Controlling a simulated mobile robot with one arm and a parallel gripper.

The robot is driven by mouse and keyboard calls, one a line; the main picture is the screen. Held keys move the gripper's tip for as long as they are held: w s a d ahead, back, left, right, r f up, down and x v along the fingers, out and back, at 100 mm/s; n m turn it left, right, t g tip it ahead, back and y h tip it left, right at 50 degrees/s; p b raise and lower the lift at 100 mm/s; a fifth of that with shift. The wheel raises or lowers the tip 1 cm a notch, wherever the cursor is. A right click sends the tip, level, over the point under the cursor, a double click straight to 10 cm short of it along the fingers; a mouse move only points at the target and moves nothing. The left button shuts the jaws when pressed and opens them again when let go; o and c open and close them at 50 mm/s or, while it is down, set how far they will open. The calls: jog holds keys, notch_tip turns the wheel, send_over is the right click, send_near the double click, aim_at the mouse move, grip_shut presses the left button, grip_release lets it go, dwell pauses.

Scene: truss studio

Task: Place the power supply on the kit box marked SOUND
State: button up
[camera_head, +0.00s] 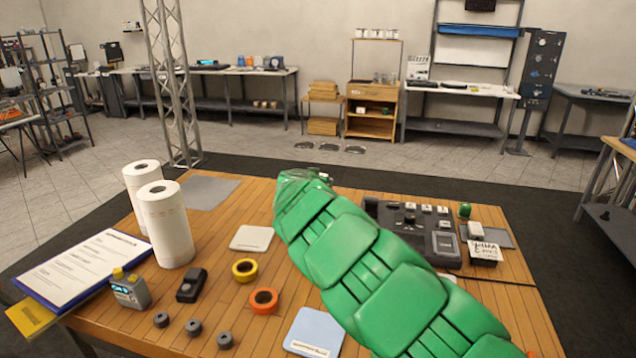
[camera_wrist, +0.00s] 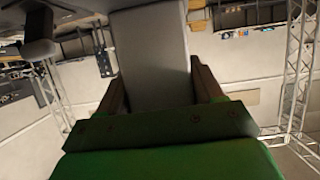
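My gripper (camera_wrist: 158,88) is shut on a pale grey, smooth rectangular block (camera_wrist: 152,45), with a dark finger along each side of it. The block may be the power supply; no marking on it is readable. In the head view my green arm reaches away over the wooden table and hides its own end, so the gripper and block do not show there. I cannot make out a box marked SOUND in either view. A small box with a handwritten white label (camera_head: 484,250) stands at the table's right; its word is not clearly readable.
The wooden table (camera_head: 220,310) holds two white rolls (camera_head: 165,225), a clipboard (camera_head: 80,265), a grey device with a yellow knob (camera_head: 130,290), yellow tape (camera_head: 244,270), orange tape (camera_head: 264,300) and a dark equipment tray (camera_head: 400,218). A metal truss (camera_head: 172,85) stands behind it.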

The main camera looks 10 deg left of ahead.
jog(key=o, duration=0.4)
jog(key=shift+o, duration=0.2)
jog(key=shift+r, duration=0.15)
jog(key=shift+v, duration=0.95)
jog(key=shift+s+r, duration=0.2)
jog(key=shift+s, duration=0.4)
jog(key=v, duration=0.9)
jog(key=shift+w, duration=0.1)
